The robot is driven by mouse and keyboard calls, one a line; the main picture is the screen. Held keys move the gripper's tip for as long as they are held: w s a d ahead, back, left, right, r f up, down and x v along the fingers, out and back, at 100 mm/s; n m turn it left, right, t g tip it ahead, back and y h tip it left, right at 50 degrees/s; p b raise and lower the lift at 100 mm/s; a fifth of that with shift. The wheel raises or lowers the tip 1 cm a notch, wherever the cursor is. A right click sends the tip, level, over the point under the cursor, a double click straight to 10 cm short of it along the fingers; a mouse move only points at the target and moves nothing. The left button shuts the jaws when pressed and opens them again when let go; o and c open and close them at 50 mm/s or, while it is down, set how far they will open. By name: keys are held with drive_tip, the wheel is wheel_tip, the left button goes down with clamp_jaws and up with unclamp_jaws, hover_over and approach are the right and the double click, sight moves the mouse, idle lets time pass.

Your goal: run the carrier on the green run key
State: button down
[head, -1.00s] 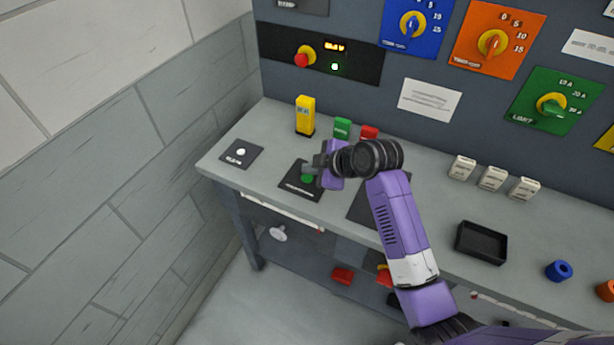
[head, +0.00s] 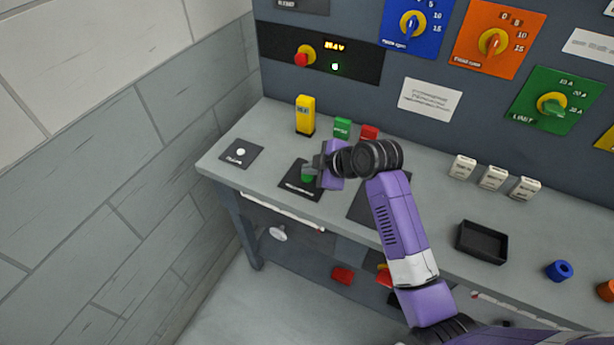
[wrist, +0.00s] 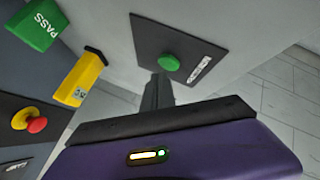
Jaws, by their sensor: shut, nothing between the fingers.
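The green run key (head: 307,178) is a round green button on a black plate (head: 297,190) on the bench top. In the wrist view the green key (wrist: 169,62) sits just beyond my gripper's fingertips, on its black plate (wrist: 150,38). My gripper (head: 310,168) is shut and empty, with its fingers over or right beside the key. I cannot tell whether the tips touch it. No carrier can be made out for certain in these frames.
A yellow block (head: 305,117), a green block (head: 342,128) and a red block (head: 369,132) stand behind my gripper. A black tray (head: 481,243) and white blocks (head: 492,179) stand to the right.

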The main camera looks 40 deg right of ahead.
sight(310, 179)
drive_tip(key=shift+f, duration=0.3)
drive_tip(key=shift+f+b, duration=0.4)
drive_tip(key=shift+f, duration=0.15)
idle(3.0)
drive_tip(key=shift+r, duration=0.1)
idle(1.0)
drive_tip(key=shift+r+p, duration=0.8)
drive_tip(key=shift+r, duration=0.1)
drive_tip(key=shift+r+p, duration=2.05)
drive_tip(key=shift+r, duration=0.45)
